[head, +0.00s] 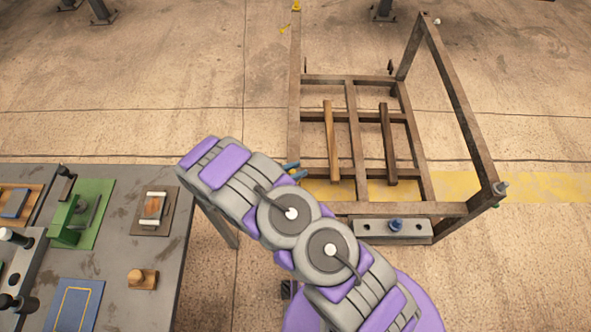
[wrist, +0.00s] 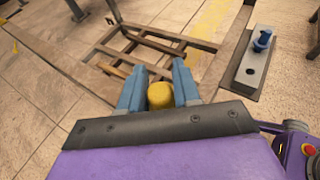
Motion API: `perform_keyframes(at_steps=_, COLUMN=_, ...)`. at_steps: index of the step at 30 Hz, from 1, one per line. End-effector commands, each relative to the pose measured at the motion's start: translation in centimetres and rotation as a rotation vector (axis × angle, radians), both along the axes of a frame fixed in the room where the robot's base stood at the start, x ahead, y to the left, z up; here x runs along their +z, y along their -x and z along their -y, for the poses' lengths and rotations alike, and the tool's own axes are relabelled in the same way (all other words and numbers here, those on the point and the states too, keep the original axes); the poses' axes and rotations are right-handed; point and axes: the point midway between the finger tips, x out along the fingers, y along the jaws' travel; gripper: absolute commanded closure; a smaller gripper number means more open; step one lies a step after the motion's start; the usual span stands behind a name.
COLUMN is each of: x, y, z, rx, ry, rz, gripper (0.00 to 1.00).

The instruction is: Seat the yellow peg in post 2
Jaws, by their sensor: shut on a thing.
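My gripper (wrist: 160,90) has blue fingers closed on the two sides of a yellow peg (wrist: 160,96); the peg's rounded end shows between them. In the head view my gripper (head: 292,171) is mostly hidden behind my purple and grey arm, beside the rack's left side, and the peg cannot be made out. The brown metal rack (head: 350,132) stands on the floor. Its corners carry small caps or pegs: a yellow one (head: 296,7) at far left, a whitish one (head: 437,21) at far right, a teal one (head: 500,188) at near right. No post number is readable.
A grey block (head: 418,229) with a blue peg (head: 395,225) lies at the rack's near side; it also shows in the wrist view (wrist: 248,78). A grey table (head: 118,262) with several fixtures stands at left. The floor beyond the rack is mostly clear.

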Motion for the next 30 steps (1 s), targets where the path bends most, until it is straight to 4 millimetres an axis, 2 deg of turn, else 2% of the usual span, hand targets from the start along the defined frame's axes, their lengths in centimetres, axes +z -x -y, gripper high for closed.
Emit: perform_keyframes(at_steps=30, x=-2.1, y=0.0, z=0.0, rx=0.001, ry=0.001, rz=0.001, gripper=1.00)
